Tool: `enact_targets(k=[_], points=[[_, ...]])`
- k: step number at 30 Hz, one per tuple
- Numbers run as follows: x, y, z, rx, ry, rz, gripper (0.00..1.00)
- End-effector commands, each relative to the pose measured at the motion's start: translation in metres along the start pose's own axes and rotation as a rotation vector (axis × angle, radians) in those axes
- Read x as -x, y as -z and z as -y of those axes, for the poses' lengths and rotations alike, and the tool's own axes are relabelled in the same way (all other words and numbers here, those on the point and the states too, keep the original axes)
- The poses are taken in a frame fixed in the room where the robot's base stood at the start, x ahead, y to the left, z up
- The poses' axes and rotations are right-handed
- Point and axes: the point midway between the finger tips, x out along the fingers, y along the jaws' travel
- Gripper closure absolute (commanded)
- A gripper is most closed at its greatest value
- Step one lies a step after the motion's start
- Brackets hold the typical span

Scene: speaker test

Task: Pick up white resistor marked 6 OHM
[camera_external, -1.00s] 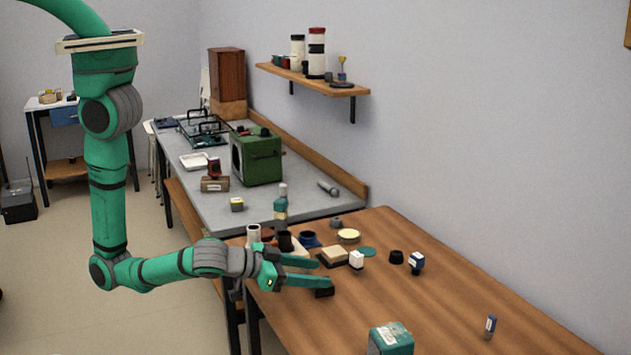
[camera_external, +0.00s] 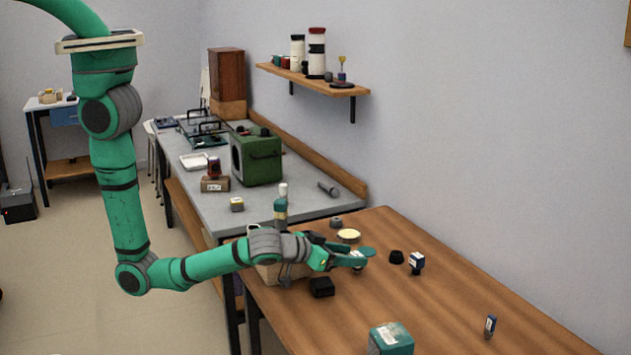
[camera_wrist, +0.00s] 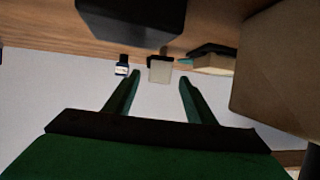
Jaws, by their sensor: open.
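A small white block (camera_wrist: 160,71), likely the resistor, stands on the wooden table; its marking is too small to read. In the wrist view it shows upside down, beyond and between my open fingertips, with a dark part at its base. My gripper (camera_wrist: 160,78) is open and empty, its two green fingers on either side of the line to the block. In the external view my gripper (camera_external: 362,260) reaches low over the table at the block, which the fingers mostly hide. I cannot tell whether the fingers touch it.
A black block (camera_external: 321,288) sits nearer the front. A beige box (camera_wrist: 285,75) is close in the wrist view.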

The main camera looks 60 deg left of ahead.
Motion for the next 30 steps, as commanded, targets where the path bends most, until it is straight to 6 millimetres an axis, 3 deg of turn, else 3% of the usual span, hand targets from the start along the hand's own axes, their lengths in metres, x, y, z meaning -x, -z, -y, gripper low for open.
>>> enact_targets(k=[6, 15, 21, 30], points=[[-0.026, -0.001, 0.000, 0.001, 0.001, 0.001, 0.50], [-0.029, 0.000, 0.000, 0.001, 0.000, 0.000, 0.50], [-0.029, 0.000, 0.000, 0.001, 0.000, 0.000, 0.95], [-0.029, 0.000, -0.001, 0.001, 0.000, 0.000, 0.95]])
